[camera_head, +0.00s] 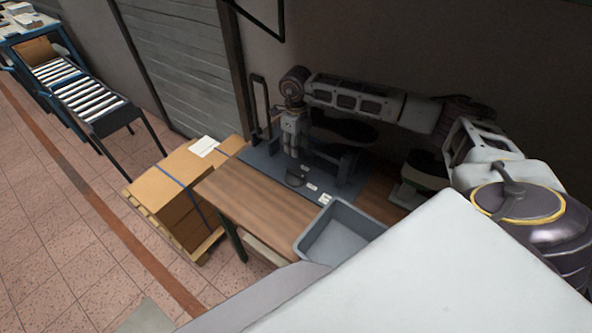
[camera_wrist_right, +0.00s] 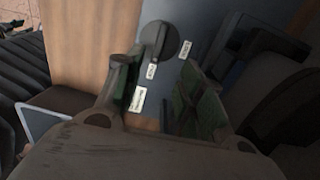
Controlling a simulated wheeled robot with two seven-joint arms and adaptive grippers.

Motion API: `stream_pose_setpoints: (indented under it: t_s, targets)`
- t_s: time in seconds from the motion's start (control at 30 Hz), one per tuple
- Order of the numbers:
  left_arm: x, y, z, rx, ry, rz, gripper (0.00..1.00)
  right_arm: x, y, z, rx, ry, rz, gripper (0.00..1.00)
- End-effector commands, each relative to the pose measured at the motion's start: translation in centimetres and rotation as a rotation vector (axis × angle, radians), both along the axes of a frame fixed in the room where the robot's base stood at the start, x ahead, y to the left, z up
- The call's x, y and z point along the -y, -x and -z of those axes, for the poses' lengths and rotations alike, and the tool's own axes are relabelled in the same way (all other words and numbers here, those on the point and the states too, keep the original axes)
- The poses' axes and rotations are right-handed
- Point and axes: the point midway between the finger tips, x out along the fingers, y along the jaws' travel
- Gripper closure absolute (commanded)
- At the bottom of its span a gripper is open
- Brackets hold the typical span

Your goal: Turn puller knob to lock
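The puller knob (camera_wrist_right: 158,40) is a dark round disc with a raised bar across it, on a blue-grey plate (camera_wrist_right: 205,25). In the head view the knob (camera_head: 295,178) sits on the machine's base plate (camera_head: 262,160). Small white labels lie around it, including one beside it (camera_wrist_right: 185,49) and one below it (camera_wrist_right: 151,71); their text is too small to read. My right gripper (camera_head: 291,150) points down above the plate near the knob. In the right wrist view its green-padded fingers (camera_wrist_right: 162,72) are apart, with nothing between them and the knob beyond their tips. My left gripper is not in view.
The machine stands on a wooden table (camera_head: 246,202) with a grey bin (camera_head: 341,236) at its front. A cardboard box on a pallet (camera_head: 160,178) stands left of the table. A roller conveyor (camera_head: 88,97) is farther left. Dark machine uprights (camera_head: 348,165) stand close to my right gripper.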

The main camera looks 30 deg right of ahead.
Motion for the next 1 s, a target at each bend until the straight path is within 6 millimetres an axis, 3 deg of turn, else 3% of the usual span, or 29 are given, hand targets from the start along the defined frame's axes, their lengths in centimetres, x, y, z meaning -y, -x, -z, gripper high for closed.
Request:
stream_pose_setpoints:
  t_s: [0.27,1.0]
  targets:
    - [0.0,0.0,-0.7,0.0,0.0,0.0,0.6,0.0,0.1,2.6,-0.004,0.001,-0.001,0.62]
    - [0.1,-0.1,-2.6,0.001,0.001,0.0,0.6,-0.1,0.1,11.9,-0.003,-0.001,0.001,0.62]
